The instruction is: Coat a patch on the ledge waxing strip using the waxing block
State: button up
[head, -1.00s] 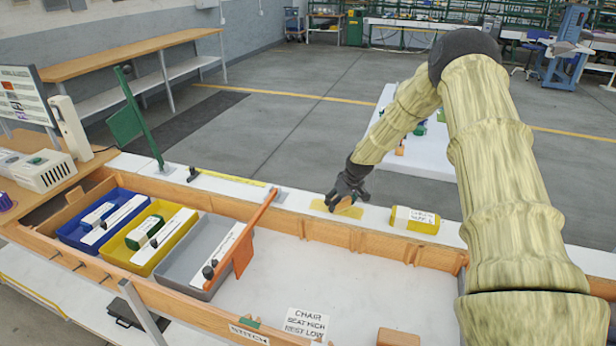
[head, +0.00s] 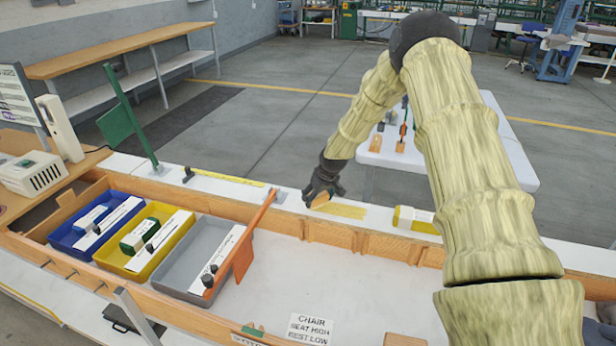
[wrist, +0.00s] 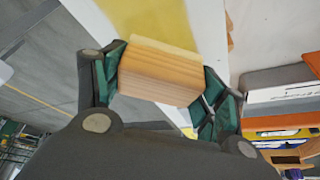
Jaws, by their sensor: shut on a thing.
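My gripper (head: 322,190) is shut on the waxing block (head: 320,200), a small wooden block low over the ledge. In the wrist view the block (wrist: 158,78) sits between the dark green finger pads, with a pale yellow layer along its far edge. The yellow waxing strip (head: 346,211) lies on the white ledge, just right of the block in the head view. In the wrist view the yellow surface (wrist: 152,20) runs beyond the block. The block seems at the strip's left end; whether it touches the strip I cannot tell.
A yellow bottle with a white label (head: 415,219) lies on the ledge to the right. An orange flag (head: 243,250) stands left of my gripper. Blue (head: 70,240), yellow (head: 135,262) and grey (head: 185,282) bins sit in the wooden-rimmed bench. A white table stands behind my arm.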

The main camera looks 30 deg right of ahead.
jog(key=shift+w+a, duration=0.8)
jog(key=shift+a, duration=0.05)
jog(key=shift+w+r+p, duration=0.15)
jog(key=shift+r+p, duration=0.15)
jog(key=r, duration=0.2)
jog(key=r+p, duration=0.1)
jog(key=shift+s+r, duration=0.2)
jog(key=shift+r, duration=0.15)
jog(key=shift+w+r+p, duration=0.2)
jog(key=shift+r+p, duration=0.45)
jog(key=shift+r, duration=0.3)
jog(key=shift+s+r+p, duration=0.1)
jog(key=shift+r+p, duration=0.3)
jog(key=shift+r, duration=0.6)
